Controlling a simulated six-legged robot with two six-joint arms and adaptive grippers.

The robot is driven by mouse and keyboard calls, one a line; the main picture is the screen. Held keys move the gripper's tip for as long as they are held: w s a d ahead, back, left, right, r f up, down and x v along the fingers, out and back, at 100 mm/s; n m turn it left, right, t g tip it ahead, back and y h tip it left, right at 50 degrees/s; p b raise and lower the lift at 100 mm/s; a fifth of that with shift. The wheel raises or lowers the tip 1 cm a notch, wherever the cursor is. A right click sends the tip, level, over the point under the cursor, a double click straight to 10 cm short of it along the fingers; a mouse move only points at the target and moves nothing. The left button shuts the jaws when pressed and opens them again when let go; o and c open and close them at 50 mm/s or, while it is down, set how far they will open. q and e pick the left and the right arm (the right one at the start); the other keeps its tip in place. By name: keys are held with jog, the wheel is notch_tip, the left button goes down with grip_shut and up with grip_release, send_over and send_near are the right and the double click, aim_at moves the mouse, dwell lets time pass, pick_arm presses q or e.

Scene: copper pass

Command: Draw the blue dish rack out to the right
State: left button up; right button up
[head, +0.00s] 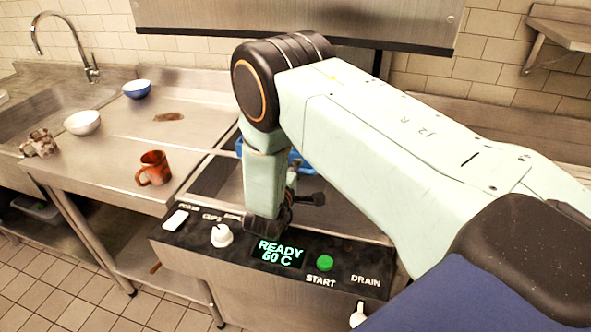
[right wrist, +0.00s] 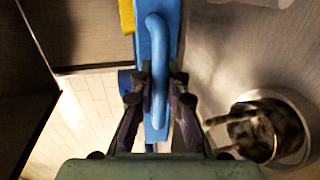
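The blue dish rack (head: 300,161) shows in the head view as small blue pieces behind my right arm, on the steel bed behind the control panel; most of it is hidden. In the right wrist view its blue wall (right wrist: 157,15) runs down the middle, with a raised blue handle (right wrist: 158,50). My right gripper (right wrist: 160,86) has one finger on each side of this handle, close against it, and looks shut on it. In the head view my right gripper (head: 290,202) points down behind the panel, partly hidden by its own wrist. My left gripper is in neither view.
The control panel (head: 345,272) reads READY 60 C. The raised steel hood (head: 300,18) hangs above. On the left counter stand an orange mug (head: 153,168), a white bowl (head: 82,122) and a blue bowl (head: 137,89), near a sink with a tap (head: 88,68).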

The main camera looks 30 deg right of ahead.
grip_shut()
jog(key=shift+w, duration=0.1)
jog(key=shift+f, duration=0.15)
jog(key=shift+d, duration=0.15)
